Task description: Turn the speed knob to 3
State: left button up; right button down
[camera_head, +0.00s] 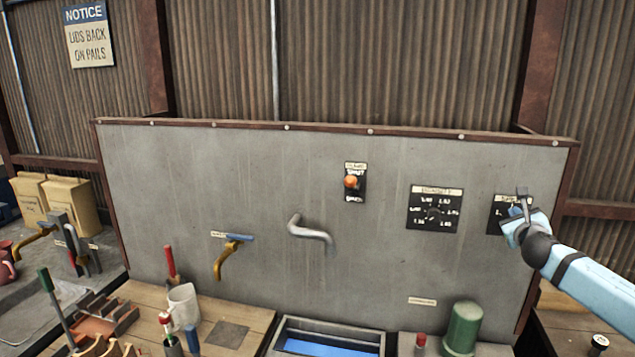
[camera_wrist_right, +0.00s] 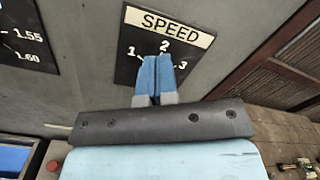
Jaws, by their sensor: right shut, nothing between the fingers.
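The speed dial is a black plate (camera_wrist_right: 133,48) on the grey panel, with a cream SPEED label (camera_wrist_right: 167,23) and the marks 1, 2 and 3 around its face. In the head view only the left part of this plate (camera_head: 499,203) shows beside my right gripper (camera_head: 514,214). My right gripper's blue fingers (camera_wrist_right: 155,75) are together, in front of the lower middle of the dial, with their tips just below the 2. The knob is hidden behind them, so its setting and any contact cannot be told. My left gripper is not in view.
A density dial (camera_head: 434,208) sits left of the speed plate. An orange knob (camera_head: 351,182), a bent grey pipe (camera_head: 311,232) and a yellow tap (camera_head: 227,258) are farther left. A green cylinder (camera_head: 463,327) stands below. The panel between the dials is clear.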

jog(key=v, duration=0.4)
jog(key=shift+a+f, duration=0.3)
